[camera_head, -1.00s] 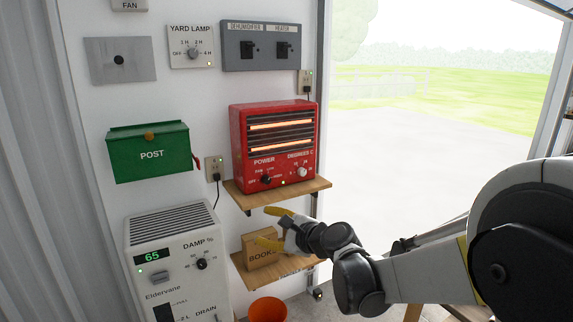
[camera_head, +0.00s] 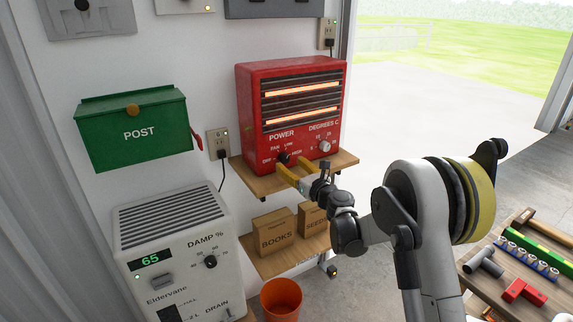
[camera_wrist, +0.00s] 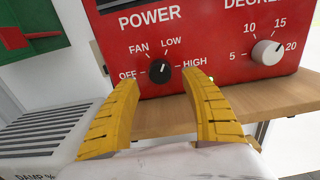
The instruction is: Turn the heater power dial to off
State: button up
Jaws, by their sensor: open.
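The red heater (camera_head: 290,110) stands on the upper wooden shelf, its two bars glowing orange. Its black power dial (camera_wrist: 159,71) sits under the word POWER, with OFF, FAN, LOW and HIGH around it. The dial's white mark appears to point up toward LOW. In the head view the dial (camera_head: 283,157) is just beyond the fingertips. My gripper (camera_wrist: 160,82) is open and empty, its yellow fingers spread to either side of the dial and a little below it. Contact with the dial is not visible. The fingers point at the heater front.
The white degrees knob (camera_wrist: 267,52) is to the right of the power dial. The upper shelf (camera_head: 335,164) lies close below the fingers. A green post box (camera_head: 135,128), a dehumidifier (camera_head: 180,250) and boxes on the lower shelf (camera_head: 290,259) are nearby.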

aim_at(286, 160)
jog(key=shift+b+x, duration=0.35)
jog(key=shift+x, duration=1.4)
jog(key=shift+c, duration=0.4)
grip_shut()
